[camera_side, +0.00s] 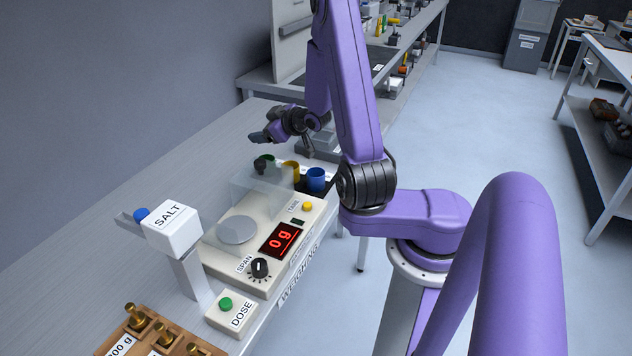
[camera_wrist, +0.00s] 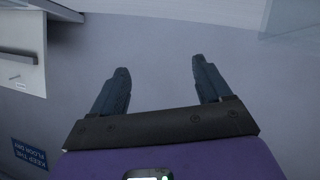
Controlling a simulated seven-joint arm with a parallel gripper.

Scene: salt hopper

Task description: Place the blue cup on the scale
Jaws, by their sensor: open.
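The blue cup (camera_side: 316,179) stands on the bench behind the scale, at the right end of a short row of cups. The scale (camera_side: 216,245) has a round grey pan (camera_side: 237,230) with nothing on it, a clear shield, and a red display (camera_side: 281,240) reading 0 g. My gripper (camera_side: 262,137) is raised above the bench, behind the cups and to their left, apart from them. In the wrist view my gripper (camera_wrist: 158,80) has its two fingers wide apart with nothing between them; no cup shows there.
The white SALT hopper (camera_side: 172,232) stands left of the scale. A DOSE button box (camera_side: 231,312) and brass weights in a wooden block (camera_side: 150,345) are in front. The bench's left side is clear.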

